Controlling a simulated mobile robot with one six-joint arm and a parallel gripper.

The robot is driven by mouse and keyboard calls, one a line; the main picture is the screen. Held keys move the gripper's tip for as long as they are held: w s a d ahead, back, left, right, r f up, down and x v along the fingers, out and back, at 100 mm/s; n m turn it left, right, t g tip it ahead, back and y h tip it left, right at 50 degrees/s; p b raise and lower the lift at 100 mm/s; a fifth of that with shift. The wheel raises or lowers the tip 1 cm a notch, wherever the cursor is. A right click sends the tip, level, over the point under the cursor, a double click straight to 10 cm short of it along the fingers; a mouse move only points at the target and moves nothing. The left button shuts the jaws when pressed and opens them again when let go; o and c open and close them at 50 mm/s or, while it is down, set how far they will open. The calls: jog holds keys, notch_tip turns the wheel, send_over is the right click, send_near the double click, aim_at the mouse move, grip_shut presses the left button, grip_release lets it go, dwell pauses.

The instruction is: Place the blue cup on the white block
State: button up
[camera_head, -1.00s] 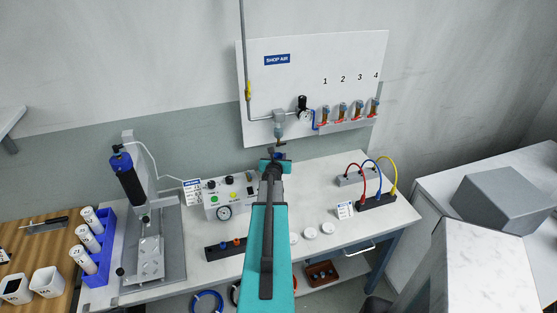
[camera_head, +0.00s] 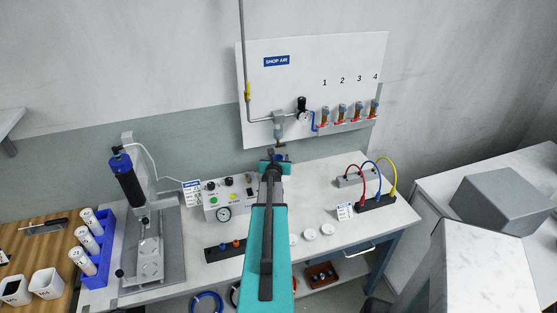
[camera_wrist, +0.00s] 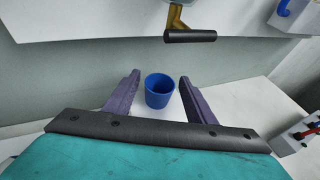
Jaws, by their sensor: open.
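The blue cup (camera_wrist: 159,92) stands upright in the wrist view, between the two spread purple fingers of my gripper (camera_wrist: 159,76). Gaps show on both sides of the cup, so neither finger appears to touch it. The cup rests on a white surface (camera_wrist: 172,112); I cannot tell whether this is the white block or the tabletop. In the head view my gripper (camera_head: 273,163) is over the back of the table, and a bit of blue shows by it. My arm hides most of that spot.
The white table (camera_head: 325,180) carries a control box (camera_head: 230,200) to the left and a cable terminal (camera_head: 375,203) to the right. A shop-air panel (camera_head: 350,60) with a hanging fitting stands just behind my gripper. A dark T-shaped handle (camera_wrist: 190,36) hangs beyond the cup.

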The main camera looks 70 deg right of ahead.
jog(key=v, duration=1.2)
jog(key=shift+b, duration=0.3)
jog(key=shift+s, duration=0.1)
dwell(0.8)
